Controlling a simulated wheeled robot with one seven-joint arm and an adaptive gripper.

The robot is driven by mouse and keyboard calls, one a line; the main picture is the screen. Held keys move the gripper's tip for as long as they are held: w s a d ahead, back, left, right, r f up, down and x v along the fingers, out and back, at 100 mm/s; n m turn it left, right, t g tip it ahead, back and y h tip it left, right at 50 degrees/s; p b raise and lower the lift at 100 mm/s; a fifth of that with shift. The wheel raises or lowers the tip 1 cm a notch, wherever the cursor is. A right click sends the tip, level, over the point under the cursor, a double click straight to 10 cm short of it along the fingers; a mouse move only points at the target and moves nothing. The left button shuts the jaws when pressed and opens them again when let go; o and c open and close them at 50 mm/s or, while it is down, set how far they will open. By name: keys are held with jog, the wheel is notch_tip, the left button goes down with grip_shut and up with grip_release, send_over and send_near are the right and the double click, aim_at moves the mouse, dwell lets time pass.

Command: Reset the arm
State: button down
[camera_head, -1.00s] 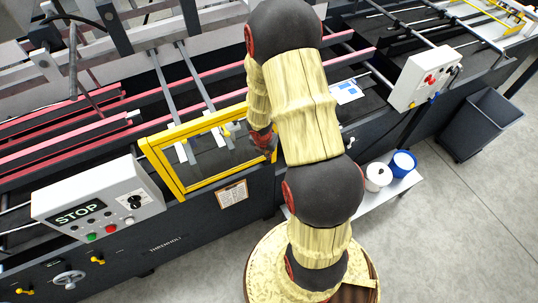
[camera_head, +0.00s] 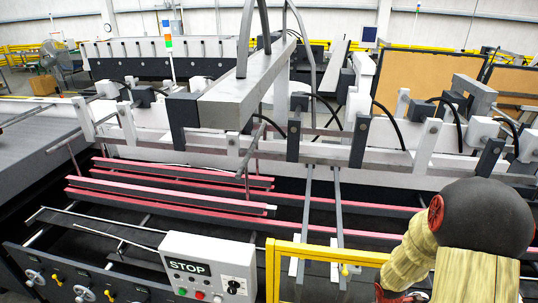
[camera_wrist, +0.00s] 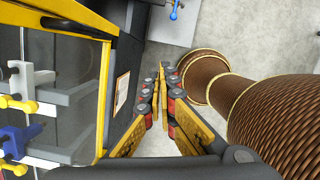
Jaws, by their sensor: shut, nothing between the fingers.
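My arm (camera_head: 478,222), with a dark rounded joint and pale wood-like links, stands at the lower right of the head view. Its lower part is cut off by the frame edge. My gripper (camera_wrist: 161,78) shows in the wrist view with its yellow and red fingers together and nothing between them. It hangs beside the yellow guard frame, over the gap between the machine's side and my own body. In the head view only a small part of the gripper shows at the bottom edge.
The yellow guard frame (camera_head: 318,249) is close to the left of my arm; it also shows in the wrist view (camera_wrist: 104,85). A control box with a STOP display (camera_head: 207,267) stands farther left. Red-edged rails (camera_head: 170,199) lie behind. Grey floor (camera_wrist: 205,45) shows below the gripper.

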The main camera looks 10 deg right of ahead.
jog(key=s+a+r+m+b, duration=0.6)
jog(key=m+b, duration=0.3)
jog(key=m, duration=0.6)
jog(key=s+a+f+m+t+y+b, duration=0.2)
jog(key=a+t+b, duration=0.4)
jog(key=a+b, duration=1.1)
jog(key=f+b, duration=0.1)
jog(key=b, duration=0.6)
jog(key=shift+s+y, duration=0.3)
jog(key=shift+s, duration=0.05)
